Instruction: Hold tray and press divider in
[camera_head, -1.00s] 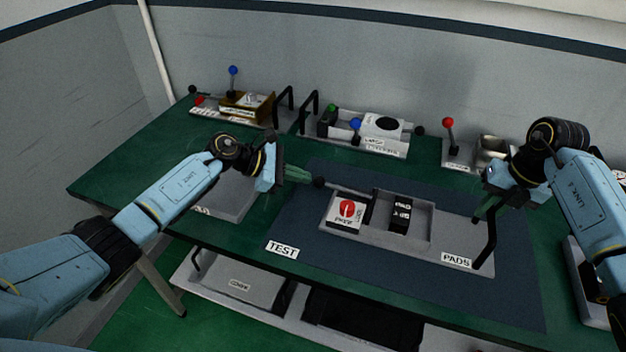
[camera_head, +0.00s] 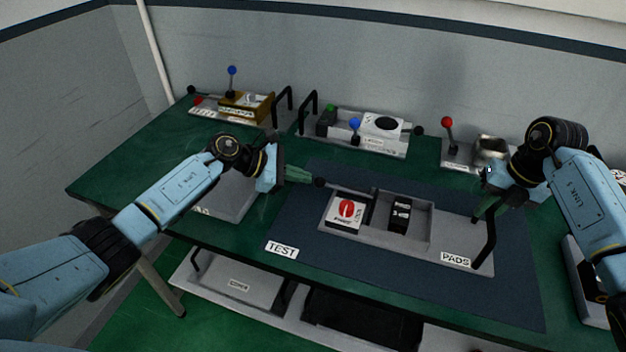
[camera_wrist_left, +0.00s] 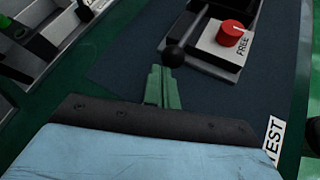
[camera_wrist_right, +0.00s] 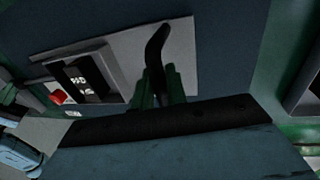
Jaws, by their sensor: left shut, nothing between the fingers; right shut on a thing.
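The grey tray (camera_head: 450,240) labelled PADS lies on the dark blue mat. My right gripper (camera_head: 483,208) is shut on the tray's black upright handle (camera_head: 490,243); the right wrist view shows the handle (camera_wrist_right: 155,50) between the fingers. A black ball knob (camera_head: 320,183) ends a dark rod at the tray's back left, taken to be the divider's. My left gripper (camera_head: 308,179) is shut and empty, its tips at the knob. In the left wrist view the fingertips (camera_wrist_left: 164,72) meet the knob (camera_wrist_left: 173,54). The divider's inner end is hard to make out.
In the tray sit a white block with a red round top (camera_head: 346,209) and a black block (camera_head: 400,213). Fixtures with a blue-knobbed lever (camera_head: 232,72), a white box (camera_head: 383,125) and a red-knobbed lever (camera_head: 447,123) stand along the back. The front mat is clear.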

